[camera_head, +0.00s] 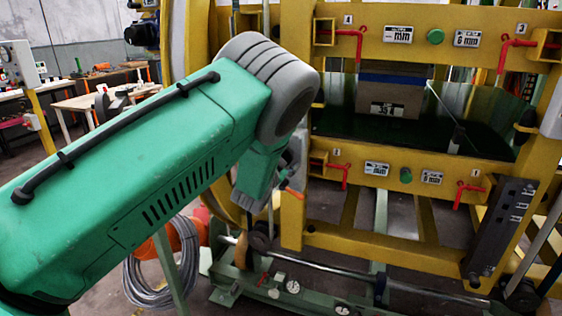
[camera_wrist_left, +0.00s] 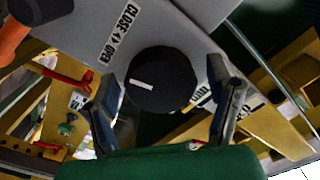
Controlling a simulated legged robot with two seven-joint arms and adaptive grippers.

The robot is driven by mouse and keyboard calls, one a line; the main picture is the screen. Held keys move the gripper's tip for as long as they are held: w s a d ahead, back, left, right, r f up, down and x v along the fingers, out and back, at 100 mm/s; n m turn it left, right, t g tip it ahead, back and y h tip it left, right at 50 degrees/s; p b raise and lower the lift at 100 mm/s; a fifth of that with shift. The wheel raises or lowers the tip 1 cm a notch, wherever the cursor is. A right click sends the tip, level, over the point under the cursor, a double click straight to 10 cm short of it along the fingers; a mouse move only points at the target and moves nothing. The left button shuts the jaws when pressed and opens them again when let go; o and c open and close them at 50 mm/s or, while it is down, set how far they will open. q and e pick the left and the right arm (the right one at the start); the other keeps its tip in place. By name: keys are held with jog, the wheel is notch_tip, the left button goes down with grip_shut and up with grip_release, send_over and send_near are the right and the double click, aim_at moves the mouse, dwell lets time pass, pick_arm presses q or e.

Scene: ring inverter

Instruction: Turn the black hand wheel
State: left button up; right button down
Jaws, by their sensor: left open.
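The black hand wheel (camera_wrist_left: 160,88) is a round black knob with a white mark, on a light grey panel. A label reading "CLOSE" and "OPEN" (camera_wrist_left: 120,33) is beside it. My left gripper (camera_wrist_left: 163,70) is open, with one finger on each side of the wheel in the left wrist view. Gaps show between fingers and wheel, and I cannot tell the depth between them. In the head view my green left arm reaches the left side of the yellow frame, with the left gripper (camera_head: 288,180) partly hidden. The wheel is not visible there. My right gripper is out of view.
The yellow frame (camera_head: 400,157) has red clamps (camera_head: 345,178) and green buttons. An orange part (camera_wrist_left: 25,28) is close at upper left in the wrist view. A grey bracket (camera_head: 500,225) stands at right.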

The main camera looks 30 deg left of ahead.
pick_arm(q)
jog(key=v, duration=1.1)
jog(key=shift+s+d, duration=0.2)
jog(key=shift+d, duration=0.05)
jog(key=shift+f, duration=0.15)
jog(key=s+d+f+n+g+h, duration=0.15)
jog(key=s+f+g, duration=0.25)
jog(key=s+f, duration=0.45)
jog(key=s+d+f+n+g+y, duration=0.15)
jog(key=s+f+g, duration=0.35)
jog(key=f, duration=0.6)
jog(key=s+d+f+g+h, duration=0.1)
jog(key=s+d+f+g, duration=0.1)
jog(key=s, duration=0.6)
jog(key=s+d+f+n+g+h, duration=0.1)
jog(key=s+d+f+g, duration=0.2)
jog(key=s, duration=0.5)
jog(key=s+d+f+g+h, duration=0.2)
jog(key=s+d+f+g, duration=0.1)
jog(key=s, duration=0.5)
jog(key=shift+d+f+n, duration=0.4)
jog(key=shift+d+f, duration=0.05)
jog(key=shift+d, duration=0.1)
jog(key=shift+s, duration=0.1)
